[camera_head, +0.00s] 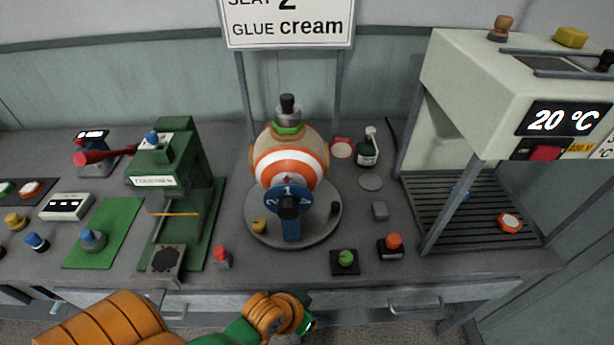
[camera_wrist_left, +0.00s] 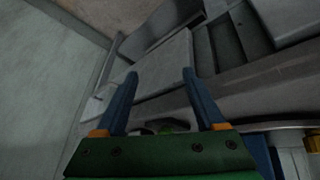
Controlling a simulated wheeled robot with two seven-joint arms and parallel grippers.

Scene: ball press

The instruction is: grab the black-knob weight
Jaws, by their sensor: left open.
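A weight with a black knob (camera_head: 288,106) and a grey metal body sits on a green ring on top of the striped ball (camera_head: 291,165). The ball is orange, white and tan and stands on a round grey base at the bench's middle. My left arm comes in along the bottom edge of the head view, and its gripper (camera_head: 308,326) is low at the bench's front edge, well away from the weight. In the left wrist view the two blue fingers (camera_wrist_left: 160,76) are spread with nothing between them. My right gripper is not in view.
A blue numbered dial (camera_head: 289,207) stands before the ball. A green press (camera_head: 168,190) is at left, and a pale machine (camera_head: 480,85) reading 20 °C is at right. A dark bottle (camera_head: 367,150) stands behind right. Buttons (camera_head: 345,261) line the front.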

